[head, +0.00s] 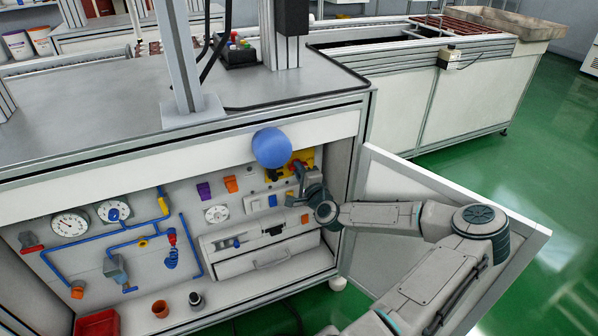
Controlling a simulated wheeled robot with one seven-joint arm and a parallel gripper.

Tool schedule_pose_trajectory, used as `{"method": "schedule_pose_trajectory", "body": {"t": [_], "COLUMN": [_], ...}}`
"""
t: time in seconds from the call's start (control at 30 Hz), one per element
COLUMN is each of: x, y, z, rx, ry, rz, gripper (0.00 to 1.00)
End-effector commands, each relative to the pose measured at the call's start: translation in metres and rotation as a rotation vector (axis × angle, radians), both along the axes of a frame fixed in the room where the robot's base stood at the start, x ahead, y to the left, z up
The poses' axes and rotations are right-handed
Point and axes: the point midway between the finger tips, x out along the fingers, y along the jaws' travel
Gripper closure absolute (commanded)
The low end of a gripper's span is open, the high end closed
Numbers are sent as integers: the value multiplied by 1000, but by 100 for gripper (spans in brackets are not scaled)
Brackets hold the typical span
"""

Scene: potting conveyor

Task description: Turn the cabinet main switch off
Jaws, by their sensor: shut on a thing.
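The cabinet main switch is a red handle (295,163) on a yellow plate (305,154), at the upper right of the panel inside the open cabinet (130,160). My gripper (298,172) reaches in from the right and is at the switch, shut on its red handle. The fingers and wrist hide part of the handle and plate, so I cannot tell the handle's exact angle. A blue rounded thing (271,147) covers the area just left of the plate.
The cabinet door (385,178) stands open at the right, behind my arm. Gauges (70,223), blue pipes and a drawer (268,258) fill the panel. A red tray (97,323) and an orange cup (160,309) stand at lower left. Green floor is free at the right.

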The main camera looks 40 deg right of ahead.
Motion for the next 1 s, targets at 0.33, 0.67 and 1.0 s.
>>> {"method": "schedule_pose_trajectory", "body": {"t": [0.33, 0.67, 1.0], "x": [-1, -1, 0], "y": [-2, -2, 0], "z": [-1, -2, -1], "rx": [-93, -101, -100], "ry": [24, 26, 25], "rz": [-5, -5, -1], "gripper": [100, 100, 64]}}
